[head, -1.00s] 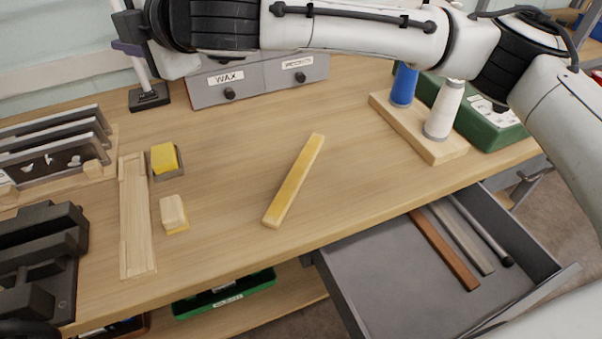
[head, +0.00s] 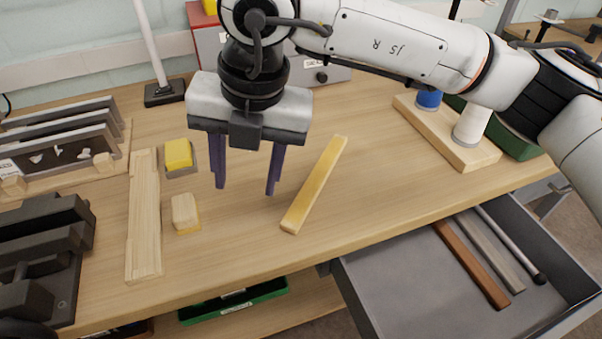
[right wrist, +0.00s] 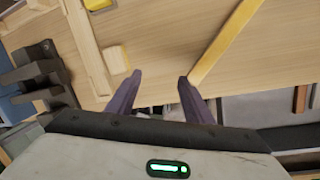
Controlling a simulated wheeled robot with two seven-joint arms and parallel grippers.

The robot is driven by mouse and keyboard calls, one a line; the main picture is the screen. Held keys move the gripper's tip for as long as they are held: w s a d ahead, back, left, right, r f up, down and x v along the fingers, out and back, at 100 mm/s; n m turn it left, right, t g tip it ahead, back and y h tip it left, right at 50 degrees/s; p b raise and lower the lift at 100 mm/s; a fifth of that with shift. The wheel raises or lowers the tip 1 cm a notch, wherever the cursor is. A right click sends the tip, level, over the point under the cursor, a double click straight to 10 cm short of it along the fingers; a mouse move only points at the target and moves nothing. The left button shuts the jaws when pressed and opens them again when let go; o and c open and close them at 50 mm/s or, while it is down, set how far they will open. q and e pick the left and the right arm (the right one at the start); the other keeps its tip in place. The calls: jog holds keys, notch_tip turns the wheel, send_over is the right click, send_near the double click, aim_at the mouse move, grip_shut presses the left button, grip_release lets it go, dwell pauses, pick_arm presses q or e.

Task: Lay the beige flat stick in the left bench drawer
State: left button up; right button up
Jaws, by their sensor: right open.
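The beige flat stick (head: 315,184) lies on the bench top, slanting from upper right to lower left in the head view. It also shows in the right wrist view (right wrist: 225,42), to the right of the fingers. My right gripper (head: 245,190) is open and empty above the bench, just left of the stick and apart from it, fingers pointing down. Its fingers show in the right wrist view (right wrist: 158,82). An open drawer (head: 400,285) sticks out below the bench front at lower right, with a brown stick, a grey stick and a dark-tipped rod inside. My left gripper is not in view.
Left of the gripper are a yellow block in a tray (head: 178,154), a pale block (head: 185,213) and a light wooden strip (head: 145,215). A black fixture (head: 45,255) stands far left. A board with spools (head: 445,135) stands at right. The bench right of the stick is clear.

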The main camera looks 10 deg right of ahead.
aim_at(318, 175)
jog(key=w+d+f+m+h, duration=0.1)
jog(key=w+d, duration=0.1)
jog(key=d, duration=0.1)
jog(key=w+d+f+m+t+h, duration=0.1)
jog(key=w+d+m+h, duration=0.1)
jog(key=d, duration=0.1)
jog(key=w+d+f+m+t+h, duration=0.1)
jog(key=w+d, duration=0.1)
jog(key=d, duration=0.2)
jog(key=shift+d+f+m, duration=0.1)
jog(key=shift+m, duration=0.2)
jog(key=x, duration=0.3)
jog(key=p+x, duration=0.1)
jog(key=x, duration=0.1)
jog(key=shift+s+d+f, duration=0.1)
jog(key=shift+d+f, duration=0.2)
jog(key=shift+d, duration=0.15)
grip_shut()
